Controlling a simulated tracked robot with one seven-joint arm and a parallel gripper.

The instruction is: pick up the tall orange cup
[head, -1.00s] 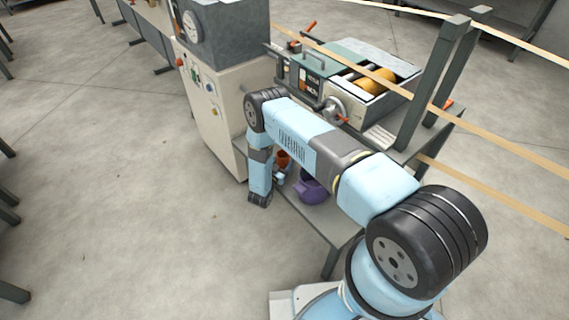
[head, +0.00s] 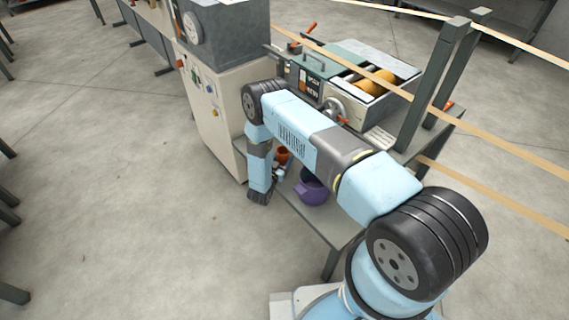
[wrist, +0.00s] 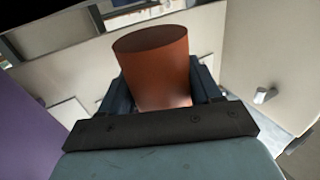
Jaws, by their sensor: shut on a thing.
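The tall orange cup (wrist: 155,65) stands up between the two fingers of my gripper (wrist: 160,95) in the wrist view. The fingers lie along its left and right sides, and my gripper is shut on it. Its lower end is hidden behind the dark bar of my gripper. My gripper is mostly hidden there by my own arm.
A purple pot (head: 311,188) stands on the grey lower shelf (head: 335,225), close right of the cup; purple also fills the left edge of the wrist view. The pale control cabinet (head: 215,110) is close on the left. The winder with yellow rollers (head: 377,82) is above.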

